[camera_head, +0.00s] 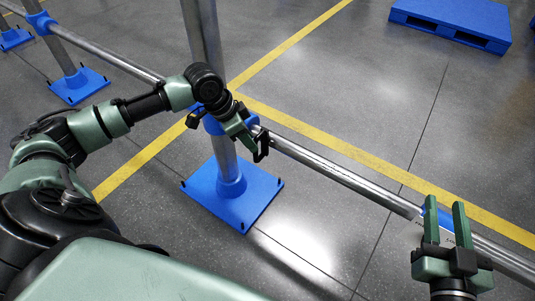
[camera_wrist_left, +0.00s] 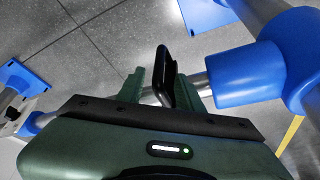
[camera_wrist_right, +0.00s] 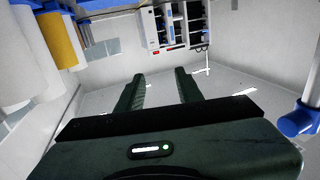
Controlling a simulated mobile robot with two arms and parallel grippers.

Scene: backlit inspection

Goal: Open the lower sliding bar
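The lower sliding bar (camera_head: 335,172) is a silver metal tube running from the blue joint of the middle post toward the lower right. A black handle (camera_head: 263,148) is on the bar close to that joint. My left gripper (camera_head: 250,133) is at the handle. In the left wrist view the black handle (camera_wrist_left: 166,76) stands between the two spread green fingers, near the right one, with a gap to the left one. The bar passes behind the fingers there. My right gripper (camera_head: 445,222) points up over the bar's right part. Its fingers are apart and empty in the right wrist view (camera_wrist_right: 160,90).
The middle post stands on a blue base plate (camera_head: 205,197). A blue sleeve (camera_head: 426,210) is on the bar beside my right gripper. Another post with a blue base (camera_head: 78,87) is at left. A blue pallet (camera_head: 455,20) lies far right. The grey floor between is clear.

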